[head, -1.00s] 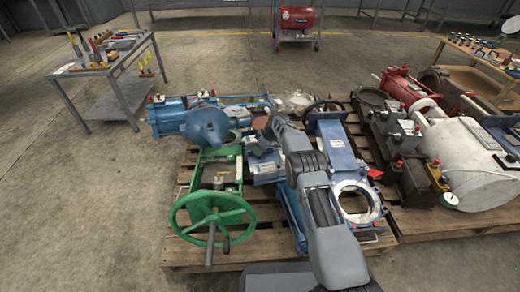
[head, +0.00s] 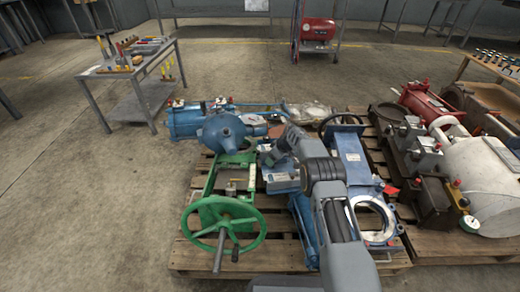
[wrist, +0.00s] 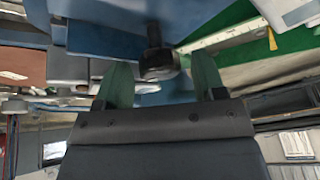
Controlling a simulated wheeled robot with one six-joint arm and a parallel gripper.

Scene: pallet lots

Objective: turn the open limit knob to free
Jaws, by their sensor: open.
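In the wrist view a dark round knob (wrist: 158,66) on a short dark stem juts from a blue housing (wrist: 110,38). I see no readable marking on it. My gripper (wrist: 160,78) is open, with its two greenish fingertips on either side of the knob and a visible gap to each. I cannot tell whether the knob lies fully between the fingers in depth. In the head view my arm reaches over the pallet (head: 200,258) to a blue unit (head: 283,178) beside a green valve frame. The knob and fingertips cannot be made out there.
A green handwheel (head: 224,226) stands at the pallet's front left. A blue gate-like valve (head: 352,160) with a pale ring is close right of my arm. A second pallet with a white cylinder (head: 480,185) is at right.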

